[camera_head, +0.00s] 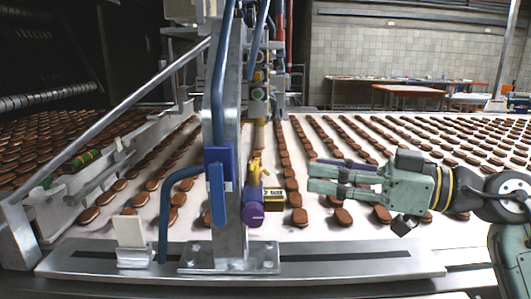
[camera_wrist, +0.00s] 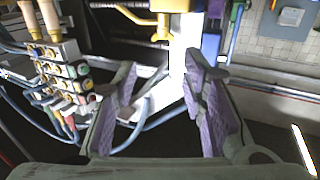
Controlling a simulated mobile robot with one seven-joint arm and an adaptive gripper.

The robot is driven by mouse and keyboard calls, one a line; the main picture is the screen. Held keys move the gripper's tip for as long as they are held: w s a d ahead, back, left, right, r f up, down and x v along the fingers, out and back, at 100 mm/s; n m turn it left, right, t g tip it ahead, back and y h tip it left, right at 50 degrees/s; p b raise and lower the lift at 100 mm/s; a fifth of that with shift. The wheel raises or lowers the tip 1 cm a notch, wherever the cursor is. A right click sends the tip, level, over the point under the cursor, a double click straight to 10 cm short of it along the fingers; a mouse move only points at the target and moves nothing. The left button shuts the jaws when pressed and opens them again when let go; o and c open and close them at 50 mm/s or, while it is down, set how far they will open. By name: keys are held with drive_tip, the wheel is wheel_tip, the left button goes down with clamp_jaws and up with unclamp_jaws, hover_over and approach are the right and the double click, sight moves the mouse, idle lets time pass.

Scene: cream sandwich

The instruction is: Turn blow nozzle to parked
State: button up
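A purple cylinder (camera_head: 253,206) with a yellow part (camera_head: 255,168) above it is mounted beside the grey metal post, over the biscuit belt. It looks like the blow nozzle, but I cannot be sure.
A blue block (camera_head: 219,180) and blue hose are fixed to the post (camera_head: 229,235). A white block (camera_head: 130,236) stands on the metal rail (camera_head: 350,262). Rows of biscuits cover the belt. The wrist view shows a valve block (camera_wrist: 62,75) with hoses at left.

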sight(256, 159)
drive_tip(key=shift+s+p+x, duration=0.2)
drive_tip(key=shift+p+x, duration=1.1)
drive_tip(key=shift+x, duration=3.95)
drive_tip(key=shift+a+r, duration=0.1)
drive_tip(key=shift+c, duration=0.3)
drive_tip(key=c, duration=0.8)
drive_tip(key=shift+g, duration=0.3)
